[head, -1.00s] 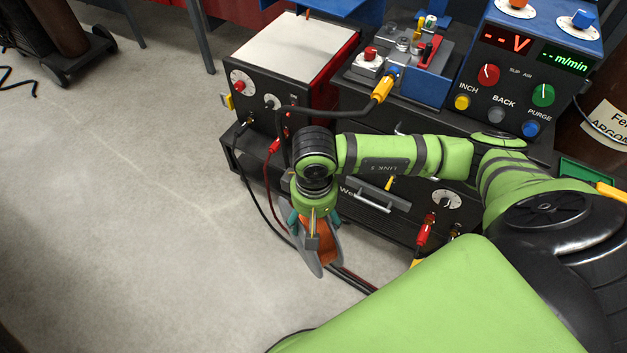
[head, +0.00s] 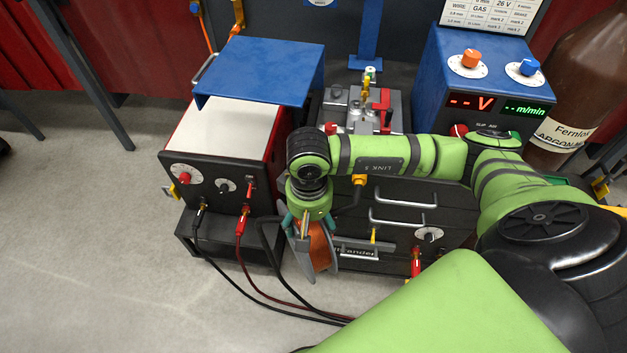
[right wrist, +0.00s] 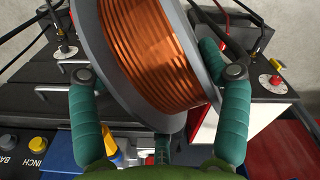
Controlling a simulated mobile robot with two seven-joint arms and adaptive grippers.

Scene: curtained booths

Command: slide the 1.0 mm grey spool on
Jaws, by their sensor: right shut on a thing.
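My right gripper (head: 307,228) is shut on a spool with grey flanges and copper-coloured wire (head: 321,247). It hangs below my wrist, in front of the black drawer cabinet (head: 455,247). In the right wrist view the spool (right wrist: 148,45) fills the top middle, tilted, with my teal fingers (right wrist: 160,100) on both sides of it. Its grey flange (right wrist: 88,62) shows, but its centre hole does not and I cannot read any size mark. I cannot make out a spindle for it. My left gripper is not in view.
A white-topped box (head: 232,127) with knobs and cables stands left under a blue shelf (head: 262,70). A blue control box (head: 473,92) with red and green displays stands right, beside a brown gas bottle (head: 583,75). Grey floor (head: 90,240) is free at left. Cables (head: 265,302) trail across it.

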